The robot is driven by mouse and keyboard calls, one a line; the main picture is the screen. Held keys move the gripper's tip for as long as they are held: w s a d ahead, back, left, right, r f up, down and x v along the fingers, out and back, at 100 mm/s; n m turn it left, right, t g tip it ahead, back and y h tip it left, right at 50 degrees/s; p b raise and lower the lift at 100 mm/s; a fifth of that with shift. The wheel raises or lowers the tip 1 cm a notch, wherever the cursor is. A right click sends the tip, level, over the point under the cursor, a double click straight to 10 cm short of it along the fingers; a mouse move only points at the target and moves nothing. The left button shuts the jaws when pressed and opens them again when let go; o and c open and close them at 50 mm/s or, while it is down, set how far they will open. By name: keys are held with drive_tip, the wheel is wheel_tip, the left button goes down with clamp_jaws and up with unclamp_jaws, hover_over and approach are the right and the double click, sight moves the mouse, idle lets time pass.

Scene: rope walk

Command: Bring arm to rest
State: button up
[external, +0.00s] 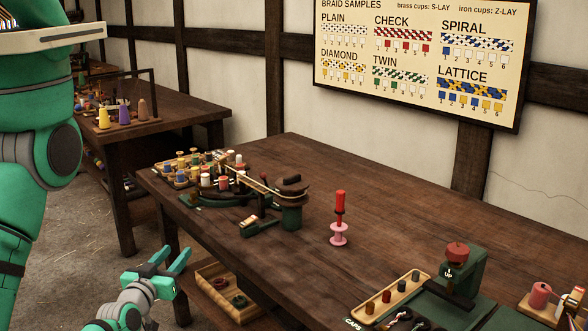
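My gripper (176,259) shows at the lower left in the external view, in front of the workbench's near left edge. Its two green fingers stand apart and point up and to the right. I see nothing between them. The grey and green arm behind it runs out of the picture at the bottom. The gripper appears clear of the dark wooden workbench (370,240).
A braiding device with several bobbins (205,170) stands at the bench's left end. A red and pink spindle (339,222) stands mid-bench. A cap tray (392,296) and green press (458,275) are at right. A shallow wooden tray (222,290) lies low beside my gripper.

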drive_tip(key=s+a+r+g+y, duration=0.1)
drive_tip(key=s+a, duration=0.2)
drive_tip(key=s, duration=0.4)
drive_tip(key=s+a+r+g+y, duration=0.1)
drive_tip(key=s+a, duration=0.2)
drive_tip(key=s, duration=0.4)
drive_tip(key=shift+a+n, duration=0.4)
